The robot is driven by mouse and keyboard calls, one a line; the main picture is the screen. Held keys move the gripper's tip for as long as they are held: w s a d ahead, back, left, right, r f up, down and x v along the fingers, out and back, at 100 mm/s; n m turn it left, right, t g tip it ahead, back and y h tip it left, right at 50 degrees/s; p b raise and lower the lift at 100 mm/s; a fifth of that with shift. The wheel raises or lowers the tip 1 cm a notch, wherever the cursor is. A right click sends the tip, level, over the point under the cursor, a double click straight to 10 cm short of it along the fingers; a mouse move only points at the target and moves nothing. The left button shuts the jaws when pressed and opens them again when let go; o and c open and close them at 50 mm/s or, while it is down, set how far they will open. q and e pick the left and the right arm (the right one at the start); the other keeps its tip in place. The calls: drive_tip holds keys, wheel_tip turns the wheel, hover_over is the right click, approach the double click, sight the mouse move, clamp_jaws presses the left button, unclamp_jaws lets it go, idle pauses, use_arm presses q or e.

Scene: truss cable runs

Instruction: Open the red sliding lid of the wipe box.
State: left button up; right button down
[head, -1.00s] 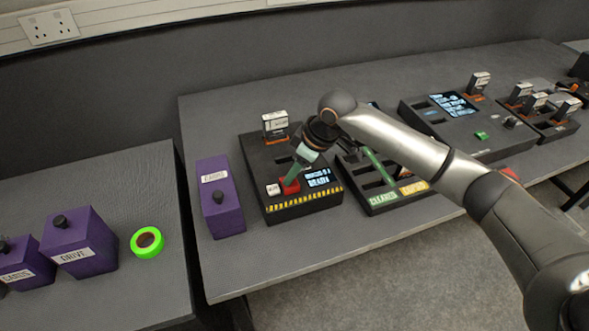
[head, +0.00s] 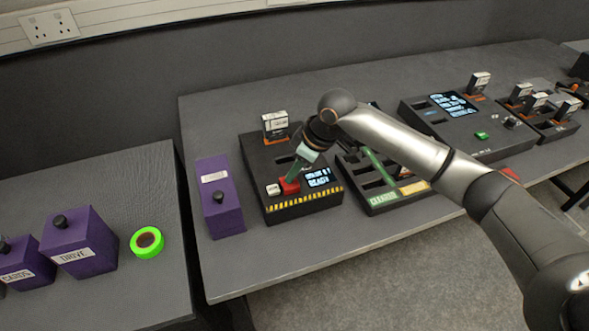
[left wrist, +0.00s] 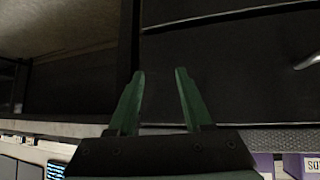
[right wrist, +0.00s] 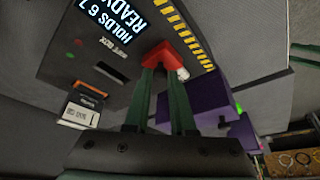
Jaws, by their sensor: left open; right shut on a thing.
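The wipe box (head: 270,212) is a black box with a yellow-and-black striped front edge and a small lit screen (head: 317,177). Its red sliding lid (head: 291,188) is a small red piece near the front edge, beside a white button-like piece (head: 273,190). My right gripper (head: 293,179) reaches down from above and is shut on the red lid, which also shows between its fingertips in the right wrist view (right wrist: 160,53). The fingers hide part of the lid. My left gripper (left wrist: 160,88) is open and empty, away from the box, in front of dark panels.
A purple box (head: 220,205) with a black knob stands just left of the wipe box. A black tray (head: 395,203) with slots is close on the right. A white-labelled cartridge (head: 275,124) stands at the box's back. Bare table lies in front.

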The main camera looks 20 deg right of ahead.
idle(0.6)
drive_tip(key=shift+d+r+p, duration=0.2)
drive_tip(key=shift+r+p, duration=0.05)
drive_tip(key=shift+p, duration=0.55)
drive_tip(key=shift+d+f+p, duration=0.1)
drive_tip(key=shift+d+p, duration=0.1)
drive_tip(key=shift+p, duration=0.3)
drive_tip(key=shift+f, duration=0.1)
drive_tip(key=c, duration=0.8)
unclamp_jaws()
drive_tip(key=shift+o, duration=0.2)
drive_tip(key=v, duration=1.2)
drive_tip(key=shift+s, duration=0.1)
